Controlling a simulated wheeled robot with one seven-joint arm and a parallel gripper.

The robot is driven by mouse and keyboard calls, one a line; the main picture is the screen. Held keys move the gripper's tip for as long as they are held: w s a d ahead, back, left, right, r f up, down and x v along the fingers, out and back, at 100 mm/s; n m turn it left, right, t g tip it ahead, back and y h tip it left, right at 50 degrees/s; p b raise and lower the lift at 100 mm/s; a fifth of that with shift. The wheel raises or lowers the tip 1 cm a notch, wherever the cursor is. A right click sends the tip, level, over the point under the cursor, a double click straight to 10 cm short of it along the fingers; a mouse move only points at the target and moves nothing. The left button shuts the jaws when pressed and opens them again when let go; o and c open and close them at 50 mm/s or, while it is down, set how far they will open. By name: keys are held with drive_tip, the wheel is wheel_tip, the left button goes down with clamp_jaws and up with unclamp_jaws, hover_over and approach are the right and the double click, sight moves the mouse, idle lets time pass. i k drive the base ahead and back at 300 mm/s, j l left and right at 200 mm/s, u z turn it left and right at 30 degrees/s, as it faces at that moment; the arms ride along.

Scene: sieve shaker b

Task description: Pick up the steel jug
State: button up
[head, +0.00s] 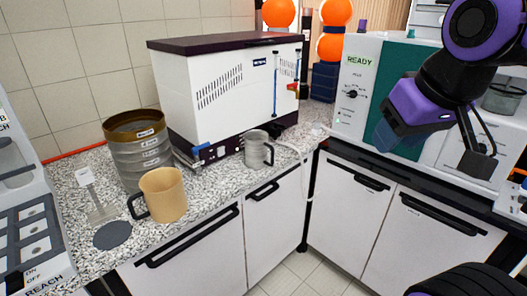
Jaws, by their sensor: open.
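The steel jug (257,149) is a grey metal cylinder with a dark handle on its right side. It stands upright on the speckled worktop, in front of the white machine and near the counter's front edge. My gripper (432,146) is at the right of the head view, well apart from the jug. It is open, with nothing seen between its fingers. It hangs in front of the teal and white machine, higher in the picture than the cabinet doors.
A tan jug (166,194), a sieve stack (140,160) and a dark disc (113,235) stand left on the worktop (215,190). A white machine (225,85) stands behind the steel jug. A pale cable (305,165) hangs at the corner, right of the jug. Floor shows below.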

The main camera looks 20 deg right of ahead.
sight(256, 145)
drive_tip(key=i+l+u, duration=0.45)
drive_tip(key=i, duration=0.15)
drive_tip(key=i+l+u, duration=0.45)
drive_tip(key=i+l, duration=0.1)
drive_tip(key=l, duration=0.05)
